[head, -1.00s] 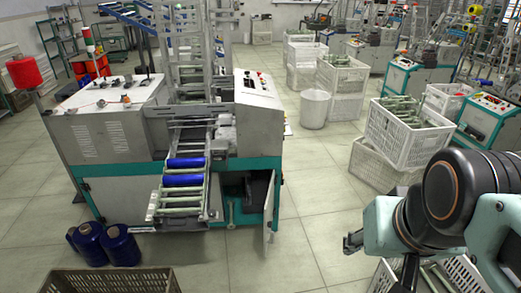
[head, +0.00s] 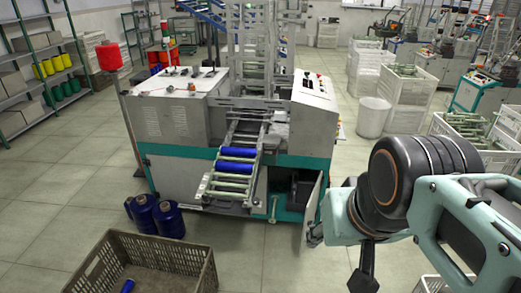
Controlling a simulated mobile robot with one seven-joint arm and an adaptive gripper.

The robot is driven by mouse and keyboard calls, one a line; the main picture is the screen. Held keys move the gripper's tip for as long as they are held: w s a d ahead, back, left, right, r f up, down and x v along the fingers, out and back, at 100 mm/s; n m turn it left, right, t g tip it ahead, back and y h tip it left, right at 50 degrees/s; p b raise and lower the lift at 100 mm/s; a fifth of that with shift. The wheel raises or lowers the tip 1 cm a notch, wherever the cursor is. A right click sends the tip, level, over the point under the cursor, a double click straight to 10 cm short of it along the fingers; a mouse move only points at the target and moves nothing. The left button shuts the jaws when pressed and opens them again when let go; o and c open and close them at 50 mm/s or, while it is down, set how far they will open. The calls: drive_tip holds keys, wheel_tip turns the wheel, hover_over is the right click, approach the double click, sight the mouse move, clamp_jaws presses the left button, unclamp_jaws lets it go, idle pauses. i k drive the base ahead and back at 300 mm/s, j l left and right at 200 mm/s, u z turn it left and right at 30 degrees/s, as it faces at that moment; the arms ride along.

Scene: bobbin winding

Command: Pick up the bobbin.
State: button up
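Two blue bobbins lie across the machine's sloping chute, an upper one (head: 239,153) and a lower one (head: 235,167). A small blue bobbin (head: 128,286) lies in the brown crate at the bottom left, partly cut off by the picture edge. I cannot tell which bobbin the task means.
The winding machine (head: 180,125) stands in the middle with its cabinet door (head: 316,205) open. Large blue yarn cones (head: 168,219) stand on the floor beside it. The brown crate (head: 192,262) is in front. White crates (head: 440,125) stand at right. Floor at left is clear.

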sight(272, 220)
drive_tip(key=i+l, duration=0.15)
drive_tip(key=i, duration=0.4)
drive_tip(key=i+l+u, duration=0.1)
drive_tip(key=i, duration=0.5)
drive_tip(key=i+l, duration=0.2)
drive_tip(key=i, duration=0.35)
drive_tip(key=j+u, duration=0.05)
